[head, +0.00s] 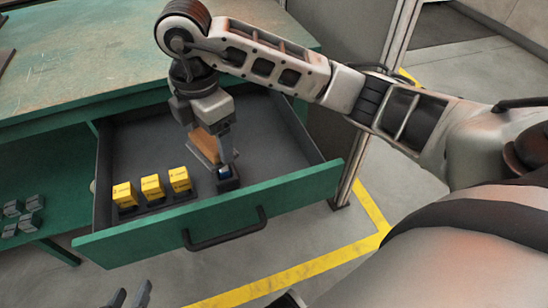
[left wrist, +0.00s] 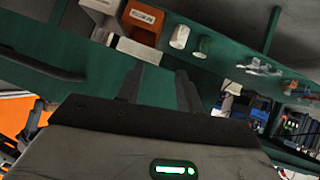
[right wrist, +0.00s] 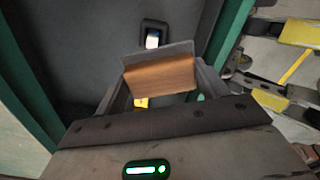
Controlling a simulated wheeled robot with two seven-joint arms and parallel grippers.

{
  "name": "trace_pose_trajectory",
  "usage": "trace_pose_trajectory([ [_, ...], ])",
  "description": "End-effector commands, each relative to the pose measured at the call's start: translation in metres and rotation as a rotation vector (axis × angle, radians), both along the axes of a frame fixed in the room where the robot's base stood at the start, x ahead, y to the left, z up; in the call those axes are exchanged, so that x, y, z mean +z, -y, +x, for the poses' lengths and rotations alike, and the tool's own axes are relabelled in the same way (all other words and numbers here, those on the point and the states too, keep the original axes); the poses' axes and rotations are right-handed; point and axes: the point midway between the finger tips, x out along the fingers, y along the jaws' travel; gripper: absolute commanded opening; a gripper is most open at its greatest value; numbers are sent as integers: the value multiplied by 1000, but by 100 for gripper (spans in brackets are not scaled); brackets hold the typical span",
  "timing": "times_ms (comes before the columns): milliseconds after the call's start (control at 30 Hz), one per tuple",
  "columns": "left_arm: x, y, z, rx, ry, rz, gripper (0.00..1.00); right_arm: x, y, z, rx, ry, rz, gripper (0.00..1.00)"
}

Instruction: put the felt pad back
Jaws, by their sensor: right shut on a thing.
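My right gripper (head: 212,160) reaches down into the open drawer and is shut on a flat orange-brown piece with a grey edge, likely the felt pad (head: 204,145). In the right wrist view the felt pad (right wrist: 160,78) sits between the fingers (right wrist: 160,92), tilted, above the drawer floor. A small dark holder with a blue-and-white top (head: 228,177) is close by the fingers on the drawer floor; I cannot tell whether they touch. My left gripper (head: 130,296) is open and empty at the bottom edge of the head view, outside the drawer; its fingers (left wrist: 158,85) stand apart.
Three yellow blocks (head: 151,186) stand in dark holders at the drawer's front left. The green drawer front (head: 285,198) with its black handle is pulled out. Small grey parts (head: 22,215) lie on a green shelf at left. The drawer's back floor (head: 145,145) is bare.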

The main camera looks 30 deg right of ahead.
Motion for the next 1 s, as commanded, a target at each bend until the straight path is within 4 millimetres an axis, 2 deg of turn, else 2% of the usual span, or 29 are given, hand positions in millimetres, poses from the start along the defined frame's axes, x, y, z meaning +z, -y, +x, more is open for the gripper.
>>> trace_pose_trajectory([
  [200,-28,4,-4,-16,-55,-1,36,-26,54,-5,-7,-3,-6,51],
  [333,-37,9,-2,-29,-69,-3,36,-41,86,-7,-6,-2,-6,51],
  [500,-48,11,2,-40,-84,-4,36,-72,108,-9,-1,-2,-4,51],
  [833,-46,11,7,-46,-58,-4,36,-93,127,-10,1,-2,-3,51],
  [1000,-45,14,9,-44,-23,-18,36,-120,129,-10,2,-2,-2,51],
])
